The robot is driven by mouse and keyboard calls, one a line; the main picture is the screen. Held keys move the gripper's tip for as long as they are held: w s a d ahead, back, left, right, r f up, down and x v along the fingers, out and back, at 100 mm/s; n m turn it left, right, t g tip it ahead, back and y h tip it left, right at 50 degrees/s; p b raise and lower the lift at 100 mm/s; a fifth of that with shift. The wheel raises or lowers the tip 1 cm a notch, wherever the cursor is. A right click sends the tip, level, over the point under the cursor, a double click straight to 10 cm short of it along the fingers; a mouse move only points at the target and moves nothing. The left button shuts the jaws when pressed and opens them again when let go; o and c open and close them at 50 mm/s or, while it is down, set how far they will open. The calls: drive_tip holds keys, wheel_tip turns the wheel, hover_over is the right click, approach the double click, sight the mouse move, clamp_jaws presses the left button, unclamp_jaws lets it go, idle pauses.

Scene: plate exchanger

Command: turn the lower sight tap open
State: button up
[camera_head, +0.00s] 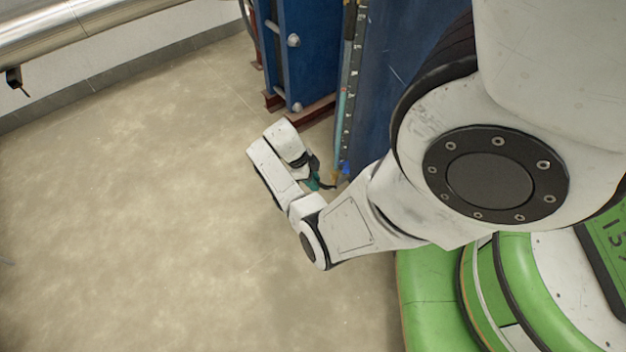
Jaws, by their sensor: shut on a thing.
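The sight gauge (345,92) is a thin upright tube with a marked scale on the edge of the blue plate exchanger (385,75). The lower sight tap (336,176) shows at its foot as a small brass-coloured fitting with a bright blue part (345,167) beside it. My gripper (322,184), dark with a teal patch, is at the tap, low by the exchanger's bottom edge. It is shut on the tap. My wrist and the small scale hide the fingertips' exact contact and the handle's angle.
A blue upright frame (297,50) with bolts stands behind on reddish-brown feet (310,112). A shiny pipe (75,25) runs along the back left wall. The concrete floor (130,200) to the left is clear. My own arm covers much of the right side.

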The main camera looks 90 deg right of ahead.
sight(321, 183)
clamp_jaws()
drive_tip(key=shift+r, duration=0.1)
drive_tip(key=p, duration=0.1)
drive_tip(key=r+t+p, duration=0.1)
drive_tip(key=p, duration=0.1)
drive_tip(key=shift+s+a, duration=0.1)
drive_tip(key=shift+s, duration=0.2)
drive_tip(key=s+r+t+p, duration=0.1)
drive_tip(key=t+p, duration=0.1)
drive_tip(key=p, duration=0.2)
drive_tip(key=shift+s+a+r+t+p, duration=0.1)
drive_tip(key=shift+s+t+p, duration=0.15)
drive_tip(key=shift+t+p, duration=0.45)
drive_tip(key=shift+s+p, duration=0.1)
drive_tip(key=shift+p, duration=0.25)
